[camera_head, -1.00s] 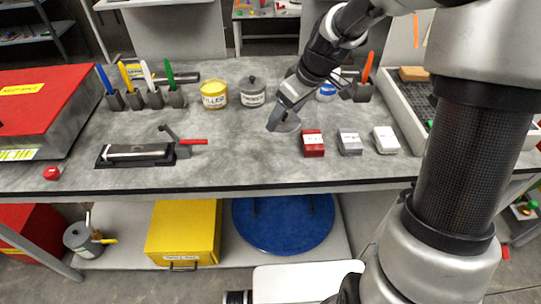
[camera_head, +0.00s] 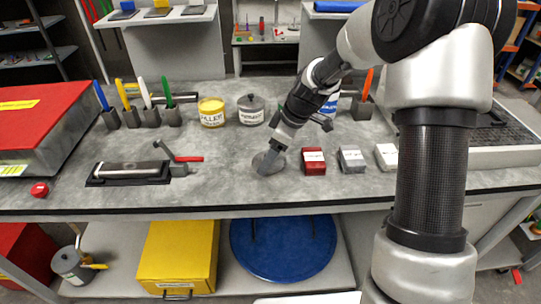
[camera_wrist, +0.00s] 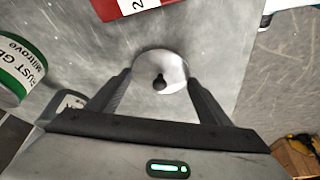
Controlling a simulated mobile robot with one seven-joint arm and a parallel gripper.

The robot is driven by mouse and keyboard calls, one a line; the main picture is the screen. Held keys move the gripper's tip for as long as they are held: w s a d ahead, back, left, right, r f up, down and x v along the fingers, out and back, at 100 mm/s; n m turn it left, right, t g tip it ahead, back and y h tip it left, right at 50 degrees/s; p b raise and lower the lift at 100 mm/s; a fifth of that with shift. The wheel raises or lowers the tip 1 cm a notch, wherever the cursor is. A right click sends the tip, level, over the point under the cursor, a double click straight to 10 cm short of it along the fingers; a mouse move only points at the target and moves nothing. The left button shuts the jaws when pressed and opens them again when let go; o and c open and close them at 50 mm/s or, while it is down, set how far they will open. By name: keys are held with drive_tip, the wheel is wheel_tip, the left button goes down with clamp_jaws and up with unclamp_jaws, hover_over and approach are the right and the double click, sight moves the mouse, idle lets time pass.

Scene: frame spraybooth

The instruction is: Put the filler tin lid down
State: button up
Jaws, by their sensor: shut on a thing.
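The filler tin lid is a grey disc (camera_head: 264,165) with a small dark knob, which shows in the wrist view (camera_wrist: 172,66). My gripper (camera_head: 270,158) is shut on it, with one finger at each side of its rim in the wrist view (camera_wrist: 160,76). The lid looks flat and at or very near the grey worktop; I cannot tell whether it touches. The yellow filler tin (camera_head: 211,113) stands upright behind and to the left of my gripper.
A grey lidded tin (camera_head: 250,111) stands right of the yellow tin. A red block (camera_head: 313,162) is close on the right of the lid, with grey (camera_head: 351,160) and white (camera_head: 386,157) blocks beyond. The worktop (camera_head: 228,160) left of the lid is clear.

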drive_tip(key=o, duration=1)
drive_tip(key=shift+f, duration=0.1)
